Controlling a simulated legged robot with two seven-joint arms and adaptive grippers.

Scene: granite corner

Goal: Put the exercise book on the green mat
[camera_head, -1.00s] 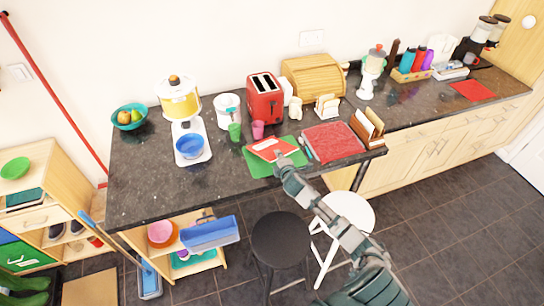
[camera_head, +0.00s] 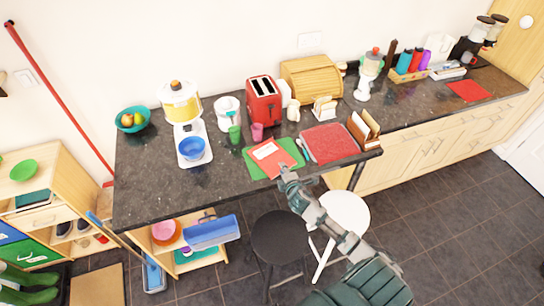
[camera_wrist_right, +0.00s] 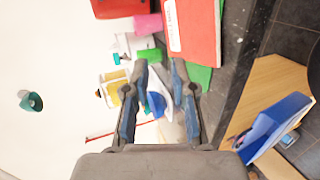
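The exercise book (camera_head: 272,157) is red with a white label and lies on the green mat (camera_head: 291,147) on the dark counter. Green shows at its left and right sides; its near end is close to the mat's front edge. My right gripper (camera_head: 284,169) is just in front and right of the book, apart from it as far as I can tell. In the right wrist view its fingers (camera_wrist_right: 160,68) are spread with nothing between them, and the book (camera_wrist_right: 198,30) and part of the mat (camera_wrist_right: 201,76) show beyond them. My left gripper is not in view.
A red cutting board (camera_head: 331,143) lies right of the mat, beside a wooden rack (camera_head: 364,128). Green (camera_head: 234,134) and pink (camera_head: 257,131) cups and the red toaster (camera_head: 264,102) stand behind. Two stools, black (camera_head: 279,236) and white (camera_head: 345,211), stand before the counter.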

